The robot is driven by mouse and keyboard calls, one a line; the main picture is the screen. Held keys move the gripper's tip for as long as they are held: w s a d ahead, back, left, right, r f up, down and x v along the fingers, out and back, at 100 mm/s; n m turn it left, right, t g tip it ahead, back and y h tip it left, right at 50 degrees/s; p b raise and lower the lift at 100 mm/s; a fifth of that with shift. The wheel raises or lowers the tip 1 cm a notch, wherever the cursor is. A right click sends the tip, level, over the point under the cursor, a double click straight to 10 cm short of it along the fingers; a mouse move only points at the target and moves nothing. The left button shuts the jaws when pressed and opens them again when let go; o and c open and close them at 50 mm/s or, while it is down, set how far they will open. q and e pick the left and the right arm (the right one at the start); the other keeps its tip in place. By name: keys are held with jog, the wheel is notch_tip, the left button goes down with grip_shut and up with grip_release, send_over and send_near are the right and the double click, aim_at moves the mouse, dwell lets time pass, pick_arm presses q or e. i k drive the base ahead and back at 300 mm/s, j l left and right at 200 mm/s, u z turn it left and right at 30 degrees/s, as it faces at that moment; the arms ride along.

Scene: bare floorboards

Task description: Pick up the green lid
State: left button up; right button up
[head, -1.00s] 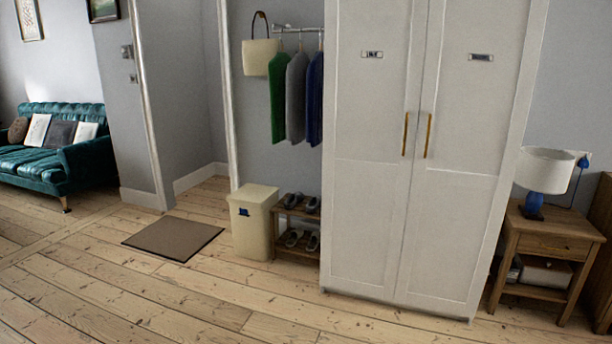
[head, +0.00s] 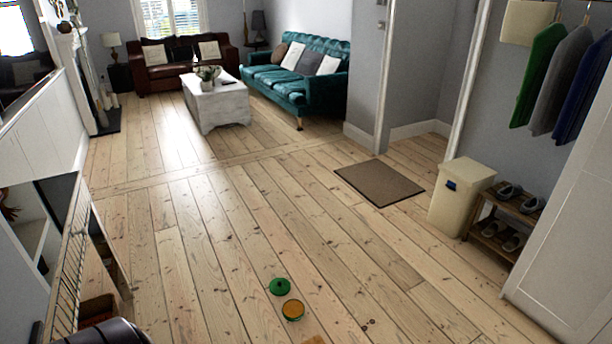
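The green lid (head: 279,286) lies on the bare floorboards in the lower middle of the head view. It is a small round green disc with what looks like a small knob on top. Just right of it and a little nearer sits a round green-rimmed thing with an orange-yellow inside (head: 293,309), perhaps a pot. The two are close together, and I cannot tell if they touch. Neither of my grippers shows in the head view.
An orange-brown thing (head: 314,340) is cut off at the bottom edge. Floor around the lid is mostly clear. A brown mat (head: 379,183), a cream bin (head: 459,196) and a shoe rack (head: 497,238) stand right. A railing (head: 70,270) is at left. A teal sofa (head: 300,80) and white table (head: 217,103) are farther back.

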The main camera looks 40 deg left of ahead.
aim_at(278, 287)
jog(key=u, duration=1.55)
jog(key=i+z, duration=0.1)
jog(key=z, duration=0.8)
jog(key=i+j+z, duration=0.3)
jog(key=j, duration=0.15)
jog(key=i+j+z, duration=0.1)
jog(key=j+z, duration=0.2)
jog(key=j, duration=0.2)
jog(key=i+j+z, duration=0.1)
jog(key=j+z, duration=0.2)
jog(key=j, duration=0.25)
jog(key=j+z, duration=0.3)
jog(key=j, duration=0.25)
